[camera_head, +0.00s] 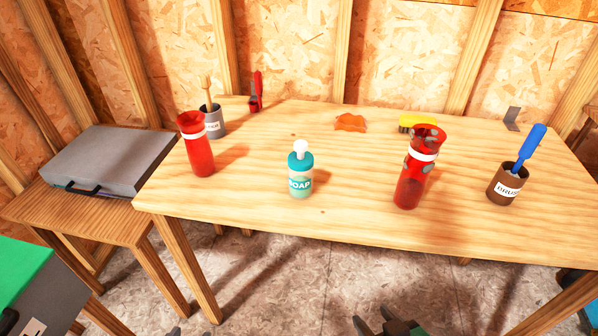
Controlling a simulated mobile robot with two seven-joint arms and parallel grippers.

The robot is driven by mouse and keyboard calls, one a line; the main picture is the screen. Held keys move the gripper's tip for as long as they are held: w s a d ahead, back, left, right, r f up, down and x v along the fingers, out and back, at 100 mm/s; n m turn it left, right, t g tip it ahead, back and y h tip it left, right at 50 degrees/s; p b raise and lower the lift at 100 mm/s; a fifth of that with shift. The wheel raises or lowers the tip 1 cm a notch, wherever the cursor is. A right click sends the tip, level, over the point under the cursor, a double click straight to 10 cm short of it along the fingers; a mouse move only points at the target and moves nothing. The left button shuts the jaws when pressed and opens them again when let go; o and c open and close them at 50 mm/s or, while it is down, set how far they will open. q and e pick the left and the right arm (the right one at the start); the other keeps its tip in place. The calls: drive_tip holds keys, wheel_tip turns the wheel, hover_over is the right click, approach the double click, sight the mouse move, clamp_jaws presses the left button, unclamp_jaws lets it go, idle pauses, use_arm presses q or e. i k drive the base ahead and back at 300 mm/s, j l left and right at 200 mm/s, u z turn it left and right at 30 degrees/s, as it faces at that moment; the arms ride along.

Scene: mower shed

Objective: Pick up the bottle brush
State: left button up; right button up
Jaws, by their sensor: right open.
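A brush with a blue handle (530,146) stands tilted in a brown cup (505,187) at the right of the wooden table; the cup's label starts "BRUS". Its head is hidden inside the cup. A wooden-handled tool (207,90) stands in a grey labelled cup (214,124) at the back left; I cannot tell its lower end. My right gripper (380,324) is open and empty at the bottom edge, in front of and below the table, well apart from both cups. Only the tips of my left gripper (190,332) show at the bottom edge, spread apart.
On the table (370,223) stand a red bottle (197,150), a soap bottle (300,172) and a stained red bottle (413,180), left of the brown cup. An orange cloth (350,122) and yellow brush (415,121) lie behind. A grey case (108,160) lies at left.

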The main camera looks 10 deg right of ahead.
sight(538, 130)
drive_tip(key=z, duration=1.55)
drive_tip(key=i+l, duration=0.15)
drive_tip(key=l, duration=0.2)
drive_tip(key=i+l+u, duration=0.15)
drive_tip(key=l, duration=0.2)
drive_tip(key=i+l, duration=0.15)
drive_tip(key=l, duration=0.2)
drive_tip(key=i+l+u, duration=0.1)
drive_tip(key=l, duration=0.25)
